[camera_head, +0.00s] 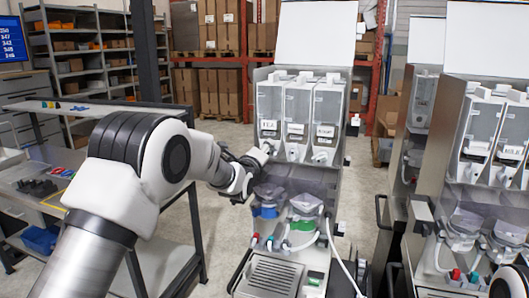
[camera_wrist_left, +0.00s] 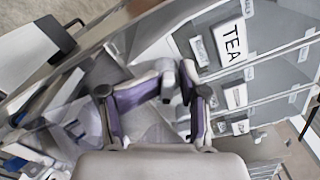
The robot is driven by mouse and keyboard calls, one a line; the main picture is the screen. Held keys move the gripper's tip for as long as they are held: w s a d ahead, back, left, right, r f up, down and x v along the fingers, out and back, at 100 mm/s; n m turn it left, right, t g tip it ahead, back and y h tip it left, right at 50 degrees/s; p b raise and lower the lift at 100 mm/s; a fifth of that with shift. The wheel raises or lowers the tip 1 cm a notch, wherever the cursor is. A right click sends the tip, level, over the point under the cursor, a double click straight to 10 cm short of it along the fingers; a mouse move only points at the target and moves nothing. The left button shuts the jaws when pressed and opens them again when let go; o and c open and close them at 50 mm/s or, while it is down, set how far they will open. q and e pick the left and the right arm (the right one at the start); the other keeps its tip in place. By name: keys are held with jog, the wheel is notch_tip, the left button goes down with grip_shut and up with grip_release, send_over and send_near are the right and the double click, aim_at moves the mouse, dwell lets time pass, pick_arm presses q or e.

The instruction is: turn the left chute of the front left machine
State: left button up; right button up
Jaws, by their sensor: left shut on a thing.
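The front left machine (camera_head: 270,205) stands in the middle of the head view, with three clear canisters in a row. The left canister (camera_head: 270,103) is labelled TEA, and its label also shows in the left wrist view (camera_wrist_left: 232,42). The left chute (camera_head: 268,147) is a small pale spout under that canister. My left gripper (camera_head: 256,160) reaches it from the left and is shut on it. In the left wrist view the fingers (camera_wrist_left: 175,83) close around the grey chute, which they partly hide.
The middle chute (camera_head: 293,151) and right chute (camera_head: 320,156) sit close by on the right. Clear mixing bowls (camera_head: 306,203) are just below. A second machine (camera_head: 485,150) stands at the right. A workbench (camera_head: 95,105) and shelves are at the left.

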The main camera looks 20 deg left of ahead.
dwell(0.3)
pick_arm(q)
jog(key=shift+f+n+b, duration=0.2)
jog(key=shift+n+b, duration=0.5)
jog(key=shift+b, duration=0.2)
jog(key=n+b, duration=0.6)
jog(key=n, duration=0.2)
jog(key=shift+n, duration=0.3)
jog(key=n+b, duration=0.1)
jog(key=n, duration=0.1)
jog(key=shift+n, duration=0.4)
jog(key=n+b, duration=0.1)
jog(key=n, duration=0.2)
jog(key=shift+r+n, duration=0.1)
jog(key=shift+n, duration=0.2)
jog(key=n+b, duration=0.1)
jog(key=n, duration=0.2)
jog(key=shift+n, duration=0.3)
jog(key=shift+d+n, duration=0.1)
jog(key=shift+n, duration=1.7)
